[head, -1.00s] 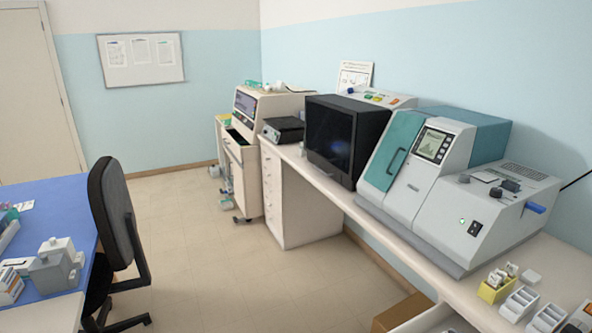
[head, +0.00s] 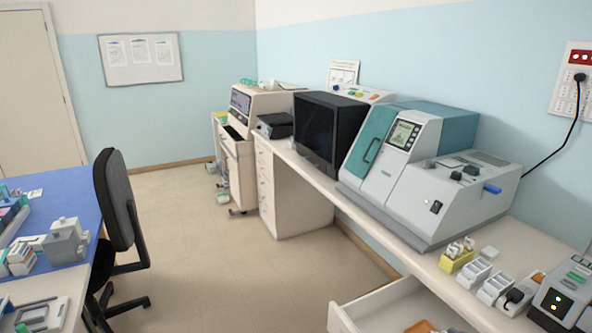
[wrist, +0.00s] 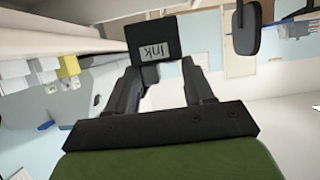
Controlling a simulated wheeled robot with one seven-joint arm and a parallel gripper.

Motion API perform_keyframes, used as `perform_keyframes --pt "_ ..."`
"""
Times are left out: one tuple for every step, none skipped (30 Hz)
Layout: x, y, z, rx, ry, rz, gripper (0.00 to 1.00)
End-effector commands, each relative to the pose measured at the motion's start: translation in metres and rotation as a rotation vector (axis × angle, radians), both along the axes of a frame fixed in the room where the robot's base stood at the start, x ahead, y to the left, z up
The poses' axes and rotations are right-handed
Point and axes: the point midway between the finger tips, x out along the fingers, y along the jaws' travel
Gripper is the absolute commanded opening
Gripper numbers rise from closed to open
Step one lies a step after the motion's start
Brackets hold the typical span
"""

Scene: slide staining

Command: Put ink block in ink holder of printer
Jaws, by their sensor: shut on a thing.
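The ink block (wrist: 150,32) is a small black block with a pale "Ink" label, which reads upside down in the wrist view. My gripper (wrist: 160,72) is shut on it, and the block sticks out past the fingertips. Neither my gripper nor the block shows in the head view. No machine in the head view is clearly marked as the printer, and I cannot make out an ink holder. A large grey and teal machine (head: 425,190) with a small screen stands on the right-hand counter.
The right-hand counter (head: 322,184) also bears a dark monitor (head: 318,132), a yellow holder (head: 457,257) and white racks. An open drawer (head: 375,308) juts out below. A black chair (head: 118,205) stands by the blue-topped table (head: 62,192). The floor between is clear.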

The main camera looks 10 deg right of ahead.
Motion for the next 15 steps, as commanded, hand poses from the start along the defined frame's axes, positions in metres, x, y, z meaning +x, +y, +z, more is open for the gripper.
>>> perform_keyframes --pt "0.000 0.000 0.000 0.000 0.000 0.000 0.22" --pt "0.002 0.005 -0.001 0.001 -0.001 0.012 0.22" --pt "0.004 0.011 -0.002 0.001 -0.001 0.026 0.22" --pt "0.006 0.014 -0.003 0.001 0.000 0.034 0.22" --pt "0.007 0.018 -0.004 0.001 0.000 0.043 0.22" --pt "0.009 0.024 -0.005 0.000 0.000 0.057 0.22" --pt "0.011 0.029 -0.005 0.000 0.000 0.069 0.22" --pt "0.012 0.034 -0.006 0.001 0.000 0.080 0.22" --pt "0.014 0.040 -0.007 0.000 0.001 0.095 0.22" --pt "0.016 0.047 -0.008 0.001 0.001 0.110 0.22" --pt "0.018 0.053 -0.009 0.001 0.001 0.124 0.22" --pt "0.020 0.061 -0.011 0.000 0.001 0.144 0.22" --pt "0.022 0.069 -0.012 0.000 0.001 0.161 0.22" --pt "0.023 0.077 -0.013 0.000 0.001 0.179 0.22" --pt "0.025 0.088 -0.015 0.001 0.002 0.205 0.22"
